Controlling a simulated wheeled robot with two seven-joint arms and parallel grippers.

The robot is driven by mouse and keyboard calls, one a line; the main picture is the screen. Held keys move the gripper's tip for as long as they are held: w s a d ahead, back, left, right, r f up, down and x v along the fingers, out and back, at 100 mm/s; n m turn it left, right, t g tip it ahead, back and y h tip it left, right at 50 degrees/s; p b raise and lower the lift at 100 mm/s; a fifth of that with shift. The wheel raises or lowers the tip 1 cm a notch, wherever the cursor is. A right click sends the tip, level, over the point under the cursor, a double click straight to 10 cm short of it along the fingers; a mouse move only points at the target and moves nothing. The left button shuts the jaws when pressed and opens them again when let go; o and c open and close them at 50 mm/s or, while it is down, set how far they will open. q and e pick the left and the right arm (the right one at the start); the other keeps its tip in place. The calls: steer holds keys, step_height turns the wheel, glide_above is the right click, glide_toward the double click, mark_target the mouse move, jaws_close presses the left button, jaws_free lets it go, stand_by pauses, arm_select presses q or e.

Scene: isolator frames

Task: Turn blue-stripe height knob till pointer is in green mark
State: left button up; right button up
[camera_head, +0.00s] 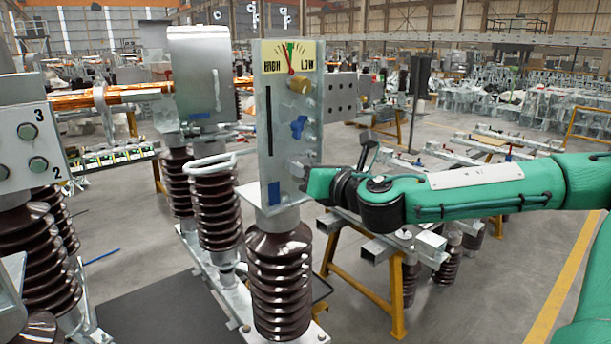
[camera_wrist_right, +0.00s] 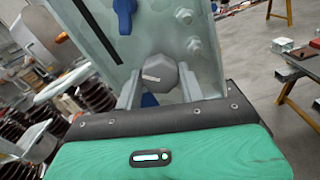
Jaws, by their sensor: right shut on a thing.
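A grey panel (camera_head: 262,130) stands upright on a brown ribbed insulator. At its top is a yellow HIGH/LOW gauge (camera_head: 274,56). Its red pointer leans slightly to the HIGH side, close to the small green mark at the top; I cannot tell exactly whether it lies inside. A blue stripe (camera_head: 274,192) is low on the panel and partly shows in the wrist view (camera_wrist_right: 149,100). Beside it, a grey knob (camera_wrist_right: 157,74) with a pale line sits between the fingers of my right gripper (camera_wrist_right: 160,88), which is shut on it. The head view shows this gripper (camera_head: 304,172) at the panel's lower right. My left gripper is out of view.
A blue handle (camera_head: 298,127) and a brass knob (camera_head: 300,86) sit higher on the panel. Another ribbed insulator with a bent metal bar (camera_head: 211,162) stands to the left. A yellow trestle (camera_head: 394,290) stands below my right arm. Open floor lies at right.

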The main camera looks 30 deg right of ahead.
steer(key=shift+m+b, duration=5.4)
steer(key=shift+m, duration=0.3)
steer(key=o, duration=1)
steer(key=shift+w+a, duration=0.1)
steer(key=shift+w, duration=0.05)
